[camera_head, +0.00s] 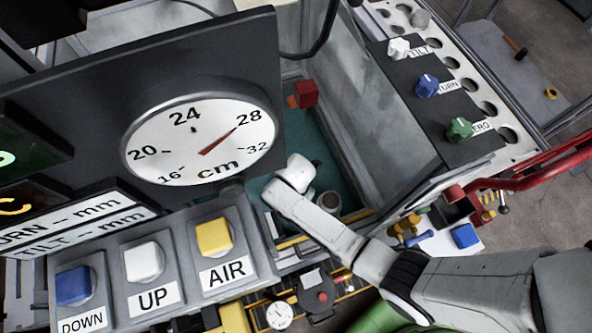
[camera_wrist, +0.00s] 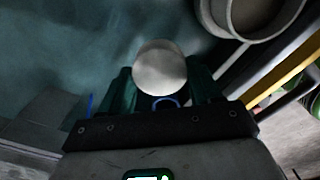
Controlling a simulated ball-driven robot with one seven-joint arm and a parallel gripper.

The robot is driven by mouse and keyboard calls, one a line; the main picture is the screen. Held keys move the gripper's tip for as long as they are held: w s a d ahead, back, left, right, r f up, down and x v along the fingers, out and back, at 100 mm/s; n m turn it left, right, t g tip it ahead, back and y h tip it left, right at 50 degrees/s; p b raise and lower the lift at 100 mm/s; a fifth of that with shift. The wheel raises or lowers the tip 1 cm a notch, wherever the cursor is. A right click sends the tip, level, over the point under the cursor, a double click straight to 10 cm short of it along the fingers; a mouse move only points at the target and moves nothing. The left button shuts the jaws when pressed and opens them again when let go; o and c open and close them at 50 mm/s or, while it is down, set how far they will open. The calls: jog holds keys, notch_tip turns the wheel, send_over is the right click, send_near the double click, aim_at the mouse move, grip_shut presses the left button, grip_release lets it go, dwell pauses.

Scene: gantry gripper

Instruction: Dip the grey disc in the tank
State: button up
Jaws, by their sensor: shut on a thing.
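My gripper (camera_wrist: 160,85) has its dark green fingers closed on a pale grey round piece (camera_wrist: 160,67); its thickness, and whether it is the disc, I cannot tell. In the head view my arm reaches over the near edge into the tank (camera_head: 330,150), whose floor is blue-green; the fingers are hidden there behind my wrist. A grey hollow cylinder (camera_head: 328,200) stands just right of my wrist, and a round rim shows close by in the wrist view (camera_wrist: 262,15). Whether the held piece touches liquid is unclear.
A panel with a cm dial (camera_head: 200,137) hides the tank's left part. DOWN, UP and AIR buttons (camera_head: 213,237) stand in front. A red block (camera_head: 305,93) is at the back. Knobs (camera_head: 427,85) and a holed white rack with a grey piece (camera_head: 420,18) line the right.

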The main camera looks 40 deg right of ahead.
notch_tip(320, 180, down, 10)
jog(key=b, duration=0.8)
jog(key=shift+f, duration=0.1)
dwell(2.5)
notch_tip(320, 180, up, 16)
jog(key=p, duration=1.5)
jog(key=shift+r, duration=1.2)
jog(key=shift+w, duration=0.1)
